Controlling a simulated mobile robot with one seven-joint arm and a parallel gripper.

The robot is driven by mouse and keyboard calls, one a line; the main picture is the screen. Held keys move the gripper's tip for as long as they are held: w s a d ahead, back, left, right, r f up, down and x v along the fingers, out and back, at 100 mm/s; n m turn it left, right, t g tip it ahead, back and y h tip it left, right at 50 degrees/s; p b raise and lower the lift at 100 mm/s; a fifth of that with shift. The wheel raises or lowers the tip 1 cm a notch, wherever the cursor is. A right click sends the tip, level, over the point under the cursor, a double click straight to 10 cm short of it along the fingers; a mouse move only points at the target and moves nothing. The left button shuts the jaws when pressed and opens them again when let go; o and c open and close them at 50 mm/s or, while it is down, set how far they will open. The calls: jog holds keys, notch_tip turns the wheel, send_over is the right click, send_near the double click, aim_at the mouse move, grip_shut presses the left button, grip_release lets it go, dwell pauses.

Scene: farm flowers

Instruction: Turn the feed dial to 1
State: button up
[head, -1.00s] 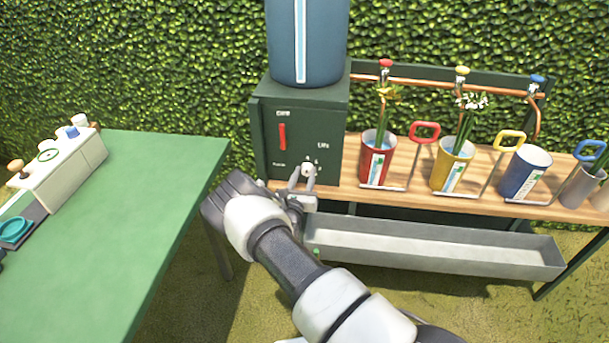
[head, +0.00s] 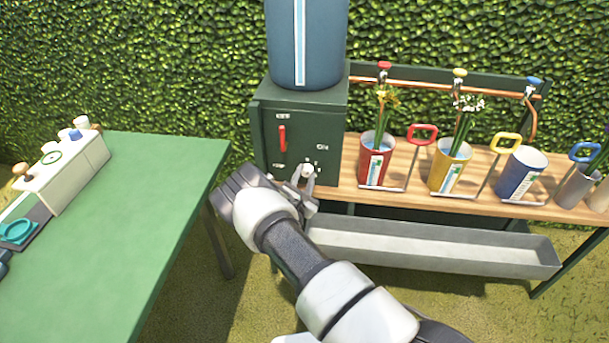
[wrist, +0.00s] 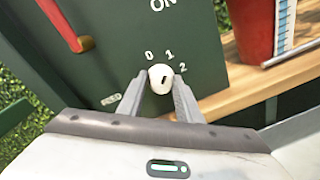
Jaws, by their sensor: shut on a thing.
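The feed dial (wrist: 157,71) is a small white round knob with a short dark mark, low on the front of the green box (head: 262,108). In the wrist view the digits 0, 1 and 2 sit around its upper and right side. The dark mark slants up to the right; which digit it points at is hard to tell. My gripper (wrist: 160,82) has one finger on each side of the knob and is shut on it. In the head view my gripper (head: 305,175) is at the box's lower right corner and largely hides the dial.
A red lever (head: 282,138) is on the box's left front, with a blue tank (head: 306,45) on top. Red (head: 376,160), yellow (head: 450,166) and blue (head: 522,173) pots stand to the right. A grey trough (head: 430,252) lies below. A green table (head: 130,220) is at left.

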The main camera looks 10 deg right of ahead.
jog(key=shift+d+m, duration=0.4)
jog(key=o, duration=1)
jog(key=shift+a, duration=0.1)
jog(key=shift+s+a, duration=0.1)
jog(key=shift+a, duration=0.05)
jog(key=p+v, duration=0.2)
jog(key=v, duration=1.5)
